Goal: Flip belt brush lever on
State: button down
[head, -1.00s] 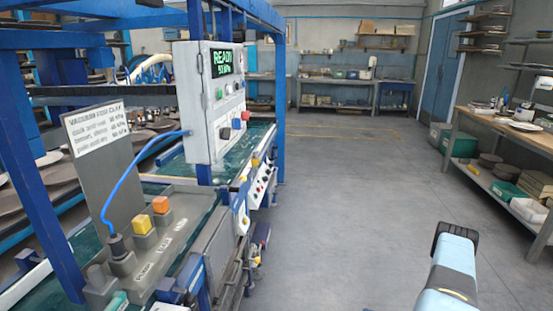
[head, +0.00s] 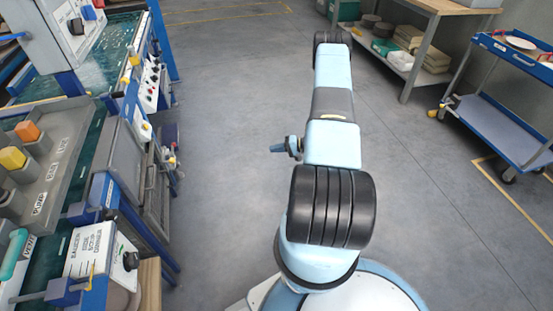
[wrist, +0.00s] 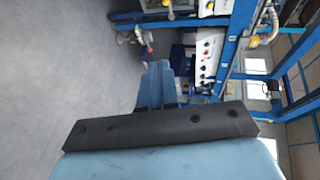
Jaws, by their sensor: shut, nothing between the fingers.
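I cannot make out which control is the belt brush lever; no readable label names it. On the machine's side in the head view is a white control box (head: 149,85) with dark knobs, and a yellow-topped lever (head: 134,60) stands beside it. A smaller white box (head: 141,126) sits below. My gripper (head: 278,148) is over open floor, right of the machine and apart from it. In the wrist view my gripper (wrist: 154,72) is shut and empty. Beyond it are a white panel with knobs (wrist: 206,58) and a yellow knob (wrist: 254,41).
A blue trolley (head: 500,110) and a wooden bench (head: 425,8) stand at right.

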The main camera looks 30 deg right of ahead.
jog(key=w+a+r+n+g, duration=0.2)
jog(key=a+r+g, duration=0.1)
jog(key=r, duration=0.8)
jog(key=w+a+r+n+g, duration=0.15)
jog(key=a+r, duration=0.25)
jog(key=r, duration=0.8)
jog(key=s+a+r+n+g+h, duration=0.1)
jog(key=s+a+r+g, duration=0.2)
jog(key=r, duration=0.6)
jog(key=s+a+r+n+g+h, duration=0.1)
jog(key=s+a+r, duration=0.3)
jog(key=r, duration=0.5)
jog(key=s+a+r+n+h, duration=0.2)
jog(key=s+a+r+h, duration=0.45)
jog(key=s+r, duration=0.7)
jog(key=s+a+r+t+h, duration=0.1)
jog(key=s+r+t, duration=0.1)
jog(key=s+r, duration=0.2)
jog(key=s+a+r+t+h, duration=0.1)
jog(key=s+r+t+h, duration=0.1)
jog(key=s, duration=0.8)
jog(key=shift+s+r+t, duration=0.2)
jog(key=shift+r+t, duration=0.35)
jog(key=shift+r, duration=0.4)
jog(key=shift+w+m, duration=0.1)
jog(key=shift+m, duration=0.15)
